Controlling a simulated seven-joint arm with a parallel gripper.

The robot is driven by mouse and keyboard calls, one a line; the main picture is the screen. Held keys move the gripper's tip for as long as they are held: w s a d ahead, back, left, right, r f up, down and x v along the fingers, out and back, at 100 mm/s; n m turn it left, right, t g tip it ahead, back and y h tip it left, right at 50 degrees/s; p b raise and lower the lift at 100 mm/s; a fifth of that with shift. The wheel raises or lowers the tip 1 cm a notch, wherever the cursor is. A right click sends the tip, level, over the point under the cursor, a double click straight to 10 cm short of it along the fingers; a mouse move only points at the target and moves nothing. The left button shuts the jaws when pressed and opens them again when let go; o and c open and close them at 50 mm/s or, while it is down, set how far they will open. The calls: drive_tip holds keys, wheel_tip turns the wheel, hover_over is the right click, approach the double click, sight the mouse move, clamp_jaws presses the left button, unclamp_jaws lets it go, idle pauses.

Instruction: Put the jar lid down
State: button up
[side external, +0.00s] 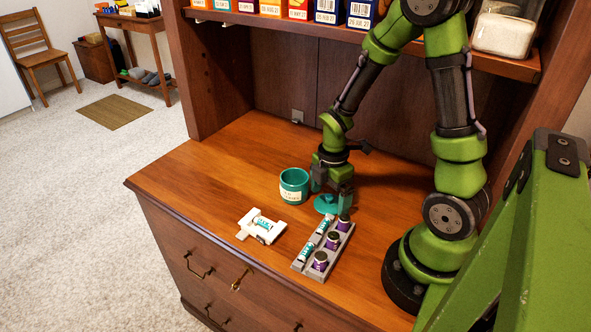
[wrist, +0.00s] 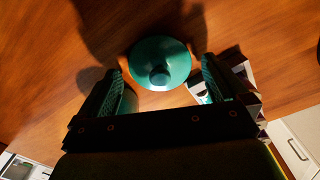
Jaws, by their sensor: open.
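The teal jar lid (side external: 326,204) lies on the wooden counter, knob up, between the teal jar and the grey rack. It also shows in the wrist view (wrist: 160,62), just beyond and between the fingers. My gripper (side external: 333,190) is open above the lid, its fingers apart on either side in the wrist view (wrist: 162,92). Nothing shows between the fingertips. The teal jar (side external: 294,186) stands upright to the left of the lid, with a label on its front. Its top is uncovered.
A grey rack (side external: 309,269) holding several small dark-topped bottles and white-labelled vials stands right in front of the lid. A white holder with a vial (side external: 262,226) lies to the left. A shelf (side external: 505,66) with boxes overhangs the back. The counter's left side is clear.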

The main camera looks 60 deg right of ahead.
sight(329, 196)
wheel_tip(329, 196, up, 11)
drive_tip(key=s+a+r+m+t+y, duration=0.2)
drive_tip(key=a+r+m+t, duration=0.5)
drive_tip(key=a+r+m, duration=0.4)
drive_tip(key=s+r+m, duration=0.1)
drive_tip(key=m, duration=0.5)
drive_tip(key=shift+a+r+m, duration=0.2)
drive_tip(key=shift+a+m, duration=0.2)
drive_tip(key=w+a+f+n+g+h, duration=0.1)
drive_tip(key=w+f+n+g, duration=0.1)
drive_tip(key=w+f+g, duration=0.3)
drive_tip(key=w+a+f+n+g+h, duration=0.1)
drive_tip(key=w+a+n+g, duration=0.1)
drive_tip(key=w, duration=0.5)
wheel_tip(329, 196, down, 10)
drive_tip(key=shift+s+d+f, duration=0.1)
